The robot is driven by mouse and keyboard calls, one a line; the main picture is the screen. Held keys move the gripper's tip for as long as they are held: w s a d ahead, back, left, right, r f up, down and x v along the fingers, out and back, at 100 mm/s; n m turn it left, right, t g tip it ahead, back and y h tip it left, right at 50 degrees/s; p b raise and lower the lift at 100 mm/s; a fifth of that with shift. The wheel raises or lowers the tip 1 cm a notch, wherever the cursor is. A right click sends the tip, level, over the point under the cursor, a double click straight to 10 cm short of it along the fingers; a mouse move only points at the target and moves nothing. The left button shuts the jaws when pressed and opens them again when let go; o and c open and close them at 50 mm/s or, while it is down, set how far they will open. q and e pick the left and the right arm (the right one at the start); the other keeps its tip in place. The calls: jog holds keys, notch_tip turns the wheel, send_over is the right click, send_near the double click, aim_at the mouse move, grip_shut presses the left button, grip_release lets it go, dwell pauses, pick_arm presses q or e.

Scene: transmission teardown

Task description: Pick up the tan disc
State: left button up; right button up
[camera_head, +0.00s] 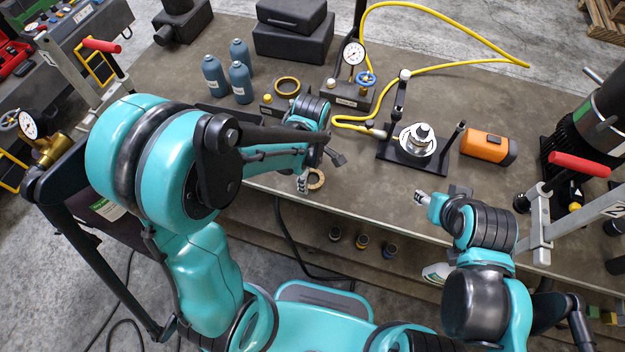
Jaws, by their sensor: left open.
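The tan disc (316,179) lies flat near the front edge of the workbench, and a dark hole shows in its middle. My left gripper (320,170) is open just above and around the disc. One fingertip is at the disc's left side and the other is to its upper right. Whether either finger touches the disc cannot be told. My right gripper (440,194) is over the front edge of the bench further right, with its fingers apart and nothing visible between them.
A black fixture (400,158) with a silver part (416,140) stands right of the disc. An orange block (487,147) lies beyond it. A brass ring (287,87), blue bottles (241,83) and a gauge stand (350,94) are behind my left gripper. A yellow hose (440,68) crosses the bench.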

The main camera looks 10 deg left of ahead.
pick_arm(q)
jog(key=shift+f, duration=0.5)
jog(key=c, duration=1.4)
jog(key=shift+r, duration=0.15)
